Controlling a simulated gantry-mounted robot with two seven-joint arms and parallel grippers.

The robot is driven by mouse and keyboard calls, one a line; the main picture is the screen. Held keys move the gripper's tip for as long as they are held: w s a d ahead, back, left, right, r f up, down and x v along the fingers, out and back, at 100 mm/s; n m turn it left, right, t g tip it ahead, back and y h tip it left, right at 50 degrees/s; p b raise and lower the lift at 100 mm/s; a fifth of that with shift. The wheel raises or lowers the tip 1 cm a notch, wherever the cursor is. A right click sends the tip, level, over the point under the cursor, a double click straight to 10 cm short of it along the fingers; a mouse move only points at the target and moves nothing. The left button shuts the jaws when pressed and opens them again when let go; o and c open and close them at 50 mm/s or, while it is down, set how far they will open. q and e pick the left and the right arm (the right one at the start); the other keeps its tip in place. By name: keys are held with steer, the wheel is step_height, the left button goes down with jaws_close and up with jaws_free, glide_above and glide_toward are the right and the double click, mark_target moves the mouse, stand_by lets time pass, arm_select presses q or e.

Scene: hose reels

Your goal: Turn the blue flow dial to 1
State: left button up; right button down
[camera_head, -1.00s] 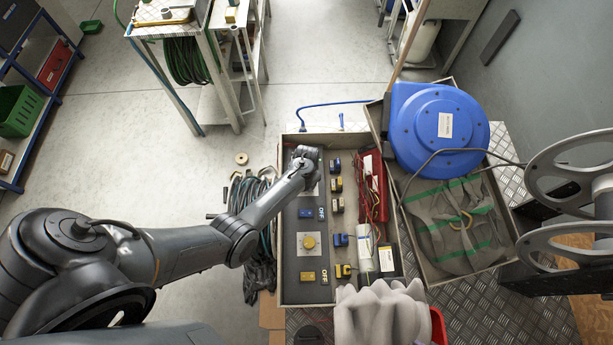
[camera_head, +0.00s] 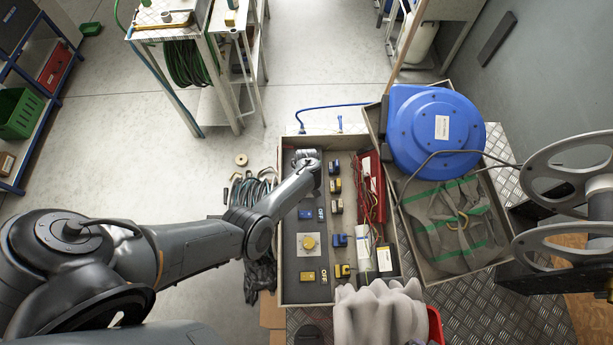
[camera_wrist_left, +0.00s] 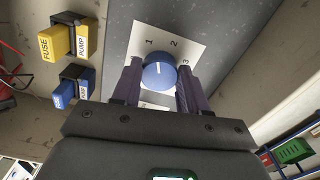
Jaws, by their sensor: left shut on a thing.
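The blue flow dial (camera_wrist_left: 159,73) sits on a white plate (camera_wrist_left: 177,36) marked 1, 2 and 3 in the left wrist view. My left gripper (camera_wrist_left: 158,80) is shut on the dial, one finger on each side of it. I cannot clearly make out which number the dial points to. In the head view my left gripper (camera_head: 306,157) is over the far end of the dark panel (camera_head: 291,240), and my wrist hides the dial there. My right gripper is not in view.
A yellow dial (camera_head: 309,242), a blue switch (camera_head: 306,214) and a yellow switch (camera_head: 307,276) are nearer on the panel. Several blue and yellow fuse blocks (camera_head: 336,206) line its right side. A blue hose reel (camera_head: 420,135) stands to the right.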

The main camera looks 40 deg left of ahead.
arm_select(q)
steer(key=shift+n, duration=1.5)
steer(key=o, duration=1.1)
steer(key=shift+c, duration=0.2)
step_height(320, 180, up, 11)
steer(key=p, duration=0.4)
